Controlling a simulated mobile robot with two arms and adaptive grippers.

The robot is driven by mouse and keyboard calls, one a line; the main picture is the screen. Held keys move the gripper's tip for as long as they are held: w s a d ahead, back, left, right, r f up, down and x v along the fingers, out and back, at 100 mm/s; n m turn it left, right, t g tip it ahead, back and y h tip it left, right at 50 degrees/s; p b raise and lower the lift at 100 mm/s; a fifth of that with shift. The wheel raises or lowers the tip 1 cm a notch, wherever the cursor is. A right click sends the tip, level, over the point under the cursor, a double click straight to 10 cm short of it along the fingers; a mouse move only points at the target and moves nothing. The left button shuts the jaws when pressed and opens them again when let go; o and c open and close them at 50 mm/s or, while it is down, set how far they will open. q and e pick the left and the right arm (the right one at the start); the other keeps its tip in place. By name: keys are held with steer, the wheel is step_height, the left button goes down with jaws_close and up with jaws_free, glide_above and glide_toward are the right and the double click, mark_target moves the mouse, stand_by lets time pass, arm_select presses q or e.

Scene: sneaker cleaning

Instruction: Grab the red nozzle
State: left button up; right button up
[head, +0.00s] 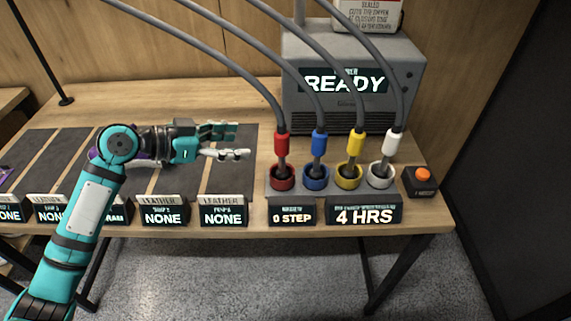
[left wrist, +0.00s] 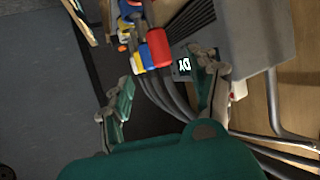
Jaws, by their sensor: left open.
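The red nozzle (head: 281,146) hangs on a grey hose and stands upright in a red cup (head: 282,180) at the left end of the nozzle row. My left gripper (head: 238,142) is open and empty, left of the red nozzle and apart from it, with its fingers pointing right. In the left wrist view the red nozzle (left wrist: 159,48) shows just beyond the gap between the open fingers (left wrist: 165,75). My right gripper is not in view.
Blue (head: 319,143), yellow (head: 354,145) and white (head: 393,144) nozzles stand right of the red one. A grey machine (head: 405,75) reading READY stands behind. An orange button (head: 423,175) is at the right. Hoses arch overhead. Dark mats (head: 232,180) lie left.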

mark_target(282, 143)
arm_select(q)
steer(key=p+x, duration=0.3)
steer(key=x, duration=0.9)
steer(key=shift+f, duration=0.2)
steer(key=shift+w+d+f, duration=0.1)
steer(key=shift+d+f, duration=0.15)
steer(key=shift+d, duration=0.1)
steer(key=c, duration=1.2)
jaws_close()
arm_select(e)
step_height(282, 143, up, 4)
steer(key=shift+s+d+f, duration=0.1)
arm_select(q)
steer(key=shift+r, duration=0.1)
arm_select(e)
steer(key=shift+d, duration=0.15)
